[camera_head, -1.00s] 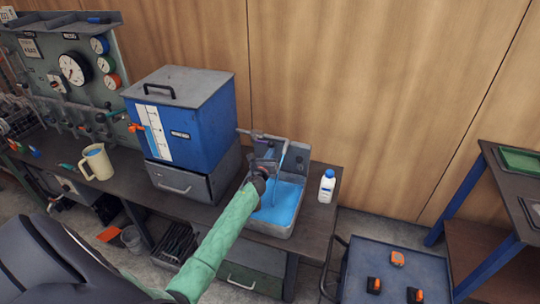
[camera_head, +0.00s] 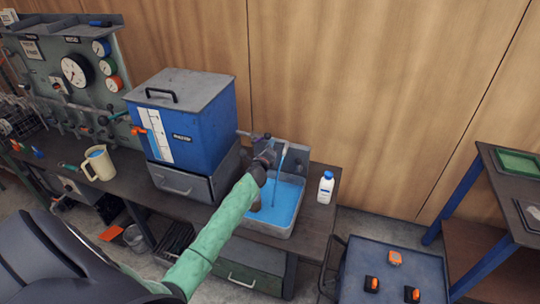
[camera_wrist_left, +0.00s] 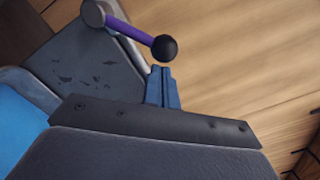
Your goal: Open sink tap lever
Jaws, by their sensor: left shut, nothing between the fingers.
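The sink (camera_head: 298,222) holds blue water and stands at the right end of the workbench. In the left wrist view the tap lever (camera_wrist_left: 132,30) is a purple rod with a black ball knob (camera_wrist_left: 164,47). In the head view its end shows small and dark at the back of the sink, partly hidden by my gripper. My left gripper (camera_head: 266,152) is shut and empty at the tap. Its blue fingertips (camera_wrist_left: 161,73) are just below the ball, apparently very close; contact is unclear. A thin blue streak runs down from the spout (camera_head: 284,152) into the basin. My right gripper is not in view.
A blue tank (camera_head: 205,125) on a grey drawer box stands left of the sink. A white bottle (camera_head: 326,188) stands right of it. A beige jug (camera_head: 97,163) and a gauge panel (camera_head: 75,70) are farther left. A wooden wall (camera_head: 370,90) rises behind.

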